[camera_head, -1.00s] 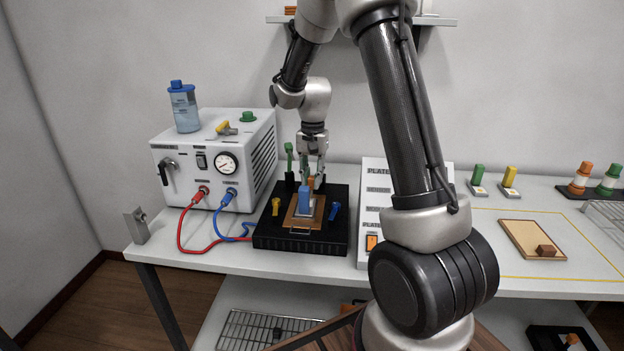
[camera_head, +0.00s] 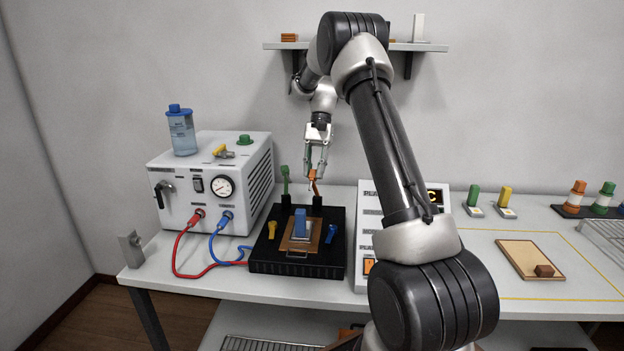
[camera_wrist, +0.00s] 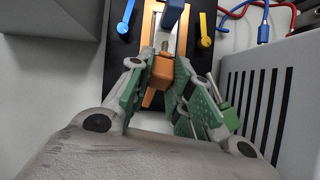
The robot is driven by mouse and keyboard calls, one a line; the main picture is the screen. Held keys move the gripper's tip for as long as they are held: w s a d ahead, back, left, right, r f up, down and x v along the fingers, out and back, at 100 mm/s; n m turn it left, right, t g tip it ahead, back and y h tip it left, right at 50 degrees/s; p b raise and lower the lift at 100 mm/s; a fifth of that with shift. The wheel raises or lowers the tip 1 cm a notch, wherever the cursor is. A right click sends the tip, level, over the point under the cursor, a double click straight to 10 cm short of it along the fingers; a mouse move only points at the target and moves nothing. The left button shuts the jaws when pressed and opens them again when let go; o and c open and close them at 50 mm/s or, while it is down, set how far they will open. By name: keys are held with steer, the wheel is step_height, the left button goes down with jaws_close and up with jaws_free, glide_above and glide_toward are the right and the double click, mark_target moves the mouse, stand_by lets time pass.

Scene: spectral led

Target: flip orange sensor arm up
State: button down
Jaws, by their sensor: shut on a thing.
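The orange sensor arm (camera_head: 313,181) stands at the back right of the black test base (camera_head: 262,262), raised and leaning slightly. My gripper (camera_head: 316,174) comes down from above and is shut on the orange arm's upper part. In the wrist view the orange arm (camera_wrist: 160,74) sits between the green-padded fingers of my gripper (camera_wrist: 157,82). The green sensor arm (camera_head: 285,180) stands upright just to the left. The yellow (camera_head: 271,230) and blue (camera_head: 332,234) arms sit low at the base's sides. A blue block (camera_head: 300,222) stands on the orange-brown plate in the middle.
A white box with a gauge (camera_head: 222,187) stands close on the left, with red and blue cables (camera_head: 180,254) running toward the base. A white panel (camera_head: 370,200) stands on the right. A wall shelf (camera_head: 405,46) hangs behind my arm.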

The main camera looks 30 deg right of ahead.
steer(key=shift+w+d+r, duration=0.15)
steer(key=shift+w+d, duration=1.55)
steer(key=shift+w, duration=0.1)
steer(key=c, duration=1.3)
jaws_free()
steer(key=shift+w+d, duration=0.1)
